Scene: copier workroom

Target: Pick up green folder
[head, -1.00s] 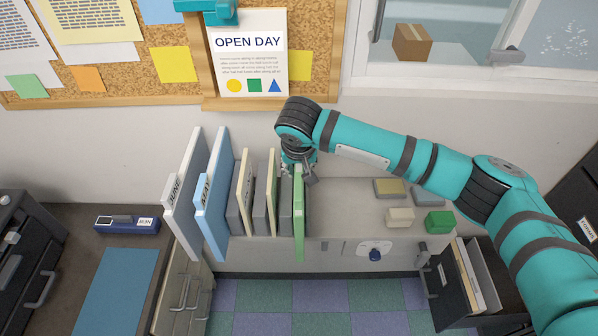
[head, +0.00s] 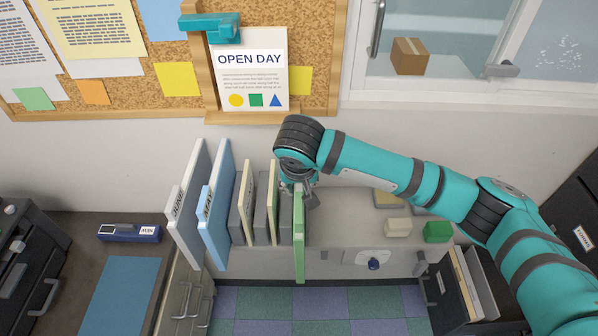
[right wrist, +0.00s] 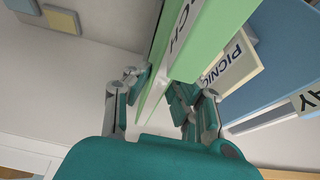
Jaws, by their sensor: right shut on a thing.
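The green folder (head: 299,242) stands upright at the right end of a row of folders. It reaches lower in the head view than the cream and grey folders beside it. My right gripper (head: 300,190) is shut on its upper rear part. In the right wrist view, my right gripper's fingers (right wrist: 160,88) lie on both sides of the green folder (right wrist: 216,38), whose label ends in "CH". The fingertip contact is partly hidden. My left gripper is not in view.
Left of it stand cream and grey folders (head: 247,200), a blue MAY folder (head: 216,215) and a white JUNE folder (head: 188,210). Small blocks, one green (head: 437,232), lie to the right. An open drawer (head: 470,285) with folders is at lower right.

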